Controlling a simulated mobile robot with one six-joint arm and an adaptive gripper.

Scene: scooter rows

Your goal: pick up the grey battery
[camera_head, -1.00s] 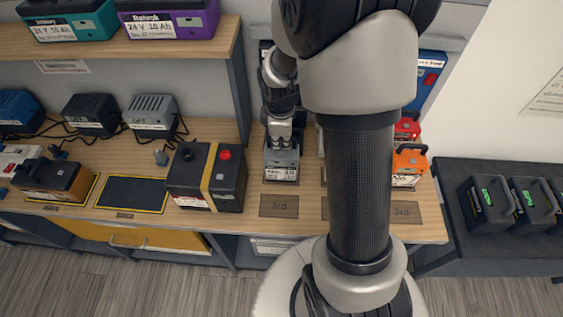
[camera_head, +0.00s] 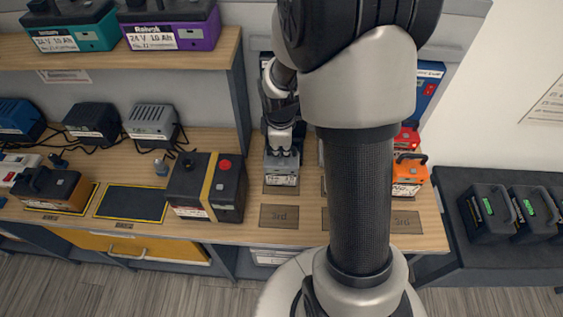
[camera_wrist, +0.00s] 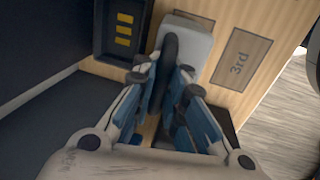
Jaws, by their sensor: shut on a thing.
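The grey battery (camera_head: 281,164), with a white label on its front, is at the middle of the wooden bench, upright, just behind a plate marked 3rd (camera_head: 279,216). My gripper (camera_head: 283,150) is over its top. In the wrist view the battery's pale grey top (camera_wrist: 192,36) and dark handle (camera_wrist: 168,62) show, and my gripper (camera_wrist: 166,84) is shut on that handle. Part of a dark plate shows under the battery's front edge. Whether its base is clear of the bench is hard to tell.
A black battery with a yellow strap (camera_head: 207,187) stands to the left. An orange battery (camera_head: 408,175) stands to the right, partly behind my arm. A shelf (camera_head: 150,58) with teal and purple batteries is at upper left. A dark side table (camera_head: 465,243) holds black batteries.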

